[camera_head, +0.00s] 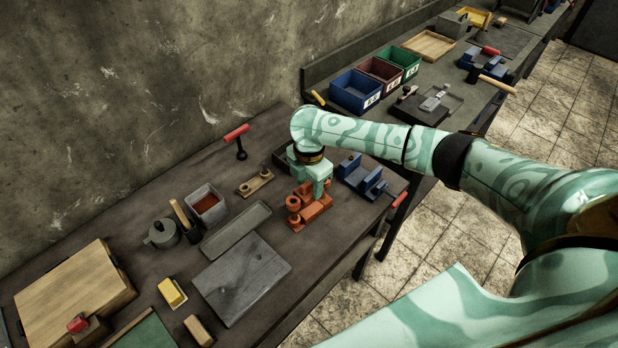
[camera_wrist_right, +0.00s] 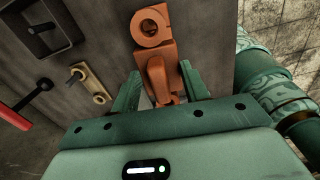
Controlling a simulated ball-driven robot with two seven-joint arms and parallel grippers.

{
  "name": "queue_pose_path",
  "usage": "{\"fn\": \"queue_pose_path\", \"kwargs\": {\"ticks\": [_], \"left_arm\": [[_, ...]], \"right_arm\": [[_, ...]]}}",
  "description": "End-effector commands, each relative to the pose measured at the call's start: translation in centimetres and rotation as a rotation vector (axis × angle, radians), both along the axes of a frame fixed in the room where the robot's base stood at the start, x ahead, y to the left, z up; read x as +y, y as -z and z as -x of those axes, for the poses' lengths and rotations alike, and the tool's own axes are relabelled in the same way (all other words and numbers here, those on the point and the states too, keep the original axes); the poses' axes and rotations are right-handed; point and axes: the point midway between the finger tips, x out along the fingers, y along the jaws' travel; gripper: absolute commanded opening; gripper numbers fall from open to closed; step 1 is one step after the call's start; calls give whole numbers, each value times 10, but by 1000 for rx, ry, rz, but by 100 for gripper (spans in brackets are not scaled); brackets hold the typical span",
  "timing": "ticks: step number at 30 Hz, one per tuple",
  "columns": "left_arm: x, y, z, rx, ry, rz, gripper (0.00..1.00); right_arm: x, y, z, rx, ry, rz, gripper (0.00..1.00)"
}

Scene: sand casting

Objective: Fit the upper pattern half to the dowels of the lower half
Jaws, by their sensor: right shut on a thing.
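The orange pattern (camera_head: 312,211) lies on the bench in the head view, with round ring-like ends and a blocky middle. It also shows in the right wrist view (camera_wrist_right: 153,52), with a ring at its far end. My right gripper (camera_head: 318,188) is over it, pointing down. In the wrist view, the fingers (camera_wrist_right: 161,90) stand on either side of an orange piece and are shut on it. I cannot clearly tell the upper half from the lower half, and the dowels are not visible. My left gripper is not in view.
A blue vise (camera_head: 361,178) stands close to the right of the pattern. A small wooden piece with knobs (camera_head: 255,183) and a grey tray (camera_head: 236,231) lie to the left. A flat grey board (camera_head: 242,278) is in front-left. The bench's front edge is near.

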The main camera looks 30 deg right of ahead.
Motion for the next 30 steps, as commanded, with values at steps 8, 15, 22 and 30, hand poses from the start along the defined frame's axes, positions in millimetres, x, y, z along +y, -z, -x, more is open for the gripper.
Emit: {"fn": "queue_pose_path", "kwargs": {"ticks": [8,15,22,30], "left_arm": [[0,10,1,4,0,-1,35],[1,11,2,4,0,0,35],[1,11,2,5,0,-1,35],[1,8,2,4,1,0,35]], "right_arm": [[0,19,0,-1,0,0,20],[0,20,0,-1,0,0,20],[0,20,0,-1,0,0,20],[0,19,0,-1,1,0,20]]}}
